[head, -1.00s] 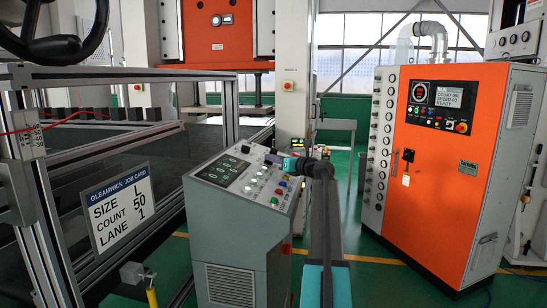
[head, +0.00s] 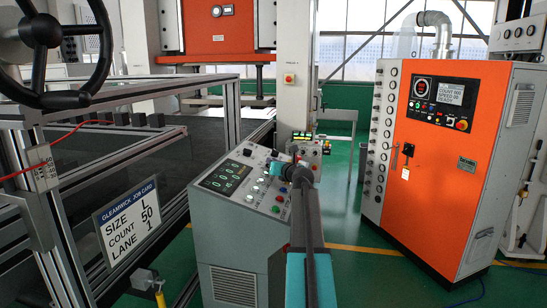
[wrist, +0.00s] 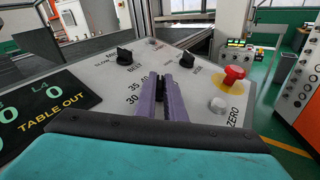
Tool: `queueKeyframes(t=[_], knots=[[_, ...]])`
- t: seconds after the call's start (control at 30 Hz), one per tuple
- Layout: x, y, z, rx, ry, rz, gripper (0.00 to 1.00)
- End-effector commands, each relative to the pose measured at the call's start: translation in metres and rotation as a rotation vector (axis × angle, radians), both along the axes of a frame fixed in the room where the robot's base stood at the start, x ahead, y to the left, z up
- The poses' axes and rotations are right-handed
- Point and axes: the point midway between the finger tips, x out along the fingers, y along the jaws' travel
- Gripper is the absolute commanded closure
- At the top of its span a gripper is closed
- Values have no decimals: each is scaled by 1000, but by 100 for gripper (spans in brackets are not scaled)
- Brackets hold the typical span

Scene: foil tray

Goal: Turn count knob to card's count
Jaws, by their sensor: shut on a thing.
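The job card (head: 127,221) hangs on the frame at the left and reads size L, count 50, lane 1. The grey control console (head: 238,228) stands in the middle. My gripper (head: 275,168) is at the right part of its sloped panel; it also shows in the wrist view (wrist: 160,92). Its purple fingers are shut on a dark knob (wrist: 159,78), mostly hidden between them. The numbers 30 and 35 are printed to the left of this knob. Where its pointer stands is hidden.
Other black knobs (wrist: 125,57) (wrist: 187,60), a red button (wrist: 233,75) and a grey button marked zero (wrist: 218,105) are close by. A dark display (head: 228,178) is on the panel's left. An orange cabinet (head: 435,175) with a small screen (head: 450,93) stands at the right.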

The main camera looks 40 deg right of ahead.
Motion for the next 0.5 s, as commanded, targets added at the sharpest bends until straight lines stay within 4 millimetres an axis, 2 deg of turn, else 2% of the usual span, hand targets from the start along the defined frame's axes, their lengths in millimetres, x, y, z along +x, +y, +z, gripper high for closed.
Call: queueKeyframes(t=[0.5], knots=[[2, 4, 1, 31, 21, -119, 100]])
